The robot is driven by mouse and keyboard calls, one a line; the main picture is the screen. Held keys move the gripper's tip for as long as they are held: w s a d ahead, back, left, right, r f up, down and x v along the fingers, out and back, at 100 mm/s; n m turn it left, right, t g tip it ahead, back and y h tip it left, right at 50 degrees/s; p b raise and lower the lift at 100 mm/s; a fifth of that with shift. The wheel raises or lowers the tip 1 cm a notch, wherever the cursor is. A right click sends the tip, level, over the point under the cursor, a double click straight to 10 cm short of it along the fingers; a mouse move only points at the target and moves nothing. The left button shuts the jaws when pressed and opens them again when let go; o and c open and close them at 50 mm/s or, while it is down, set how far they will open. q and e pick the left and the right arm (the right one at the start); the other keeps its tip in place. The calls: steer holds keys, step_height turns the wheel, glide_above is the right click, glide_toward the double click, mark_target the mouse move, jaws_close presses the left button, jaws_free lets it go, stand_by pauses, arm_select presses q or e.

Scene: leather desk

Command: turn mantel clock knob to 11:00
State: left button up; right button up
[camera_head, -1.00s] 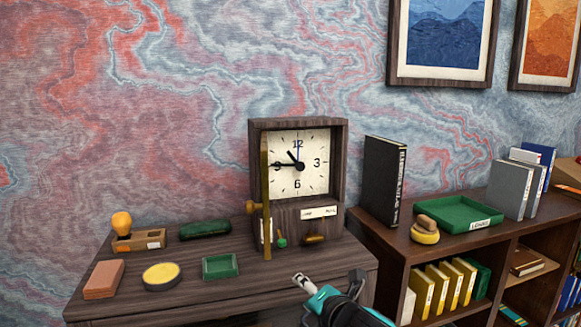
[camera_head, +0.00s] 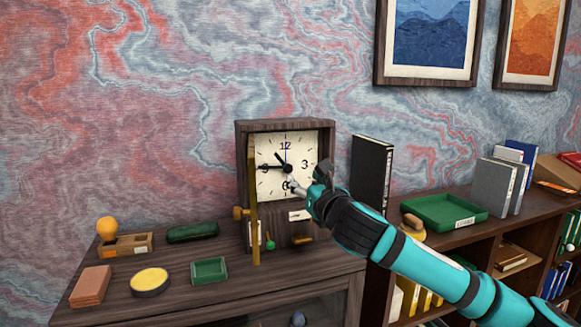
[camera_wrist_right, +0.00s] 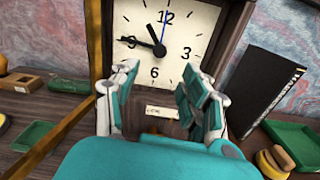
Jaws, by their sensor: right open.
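The mantel clock (camera_head: 242,150) stands on the desk, a dark wooden case with a white dial (camera_head: 300,150). Its short black hand points between 10 and 11, its long black hand near 9, and a thin blue hand near 12. A brass-edged door (camera_head: 253,190) stands open at its left with a brass knob (camera_head: 240,212). A green knob (camera_head: 270,244) and a bronze knob (camera_head: 302,239) sit low on the front. My right gripper (camera_head: 308,183) is open and empty before the lower dial; its fingers also show in the right wrist view (camera_wrist_right: 160,85). My left gripper is out of view.
On the desk to the left are a stamp in a holder (camera_head: 125,243), a green case (camera_head: 192,232), a brick-coloured block (camera_head: 90,286), a yellow tin (camera_head: 150,281) and a green tray (camera_head: 209,270). A black book (camera_head: 370,172) stands right of the clock.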

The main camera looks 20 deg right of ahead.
mark_target(289, 168)
steer(key=w+p, duration=0.2)
steer(key=w, duration=0.8)
steer(key=shift+a, duration=0.15)
steer(key=shift+c, duration=0.4)
jaws_close()
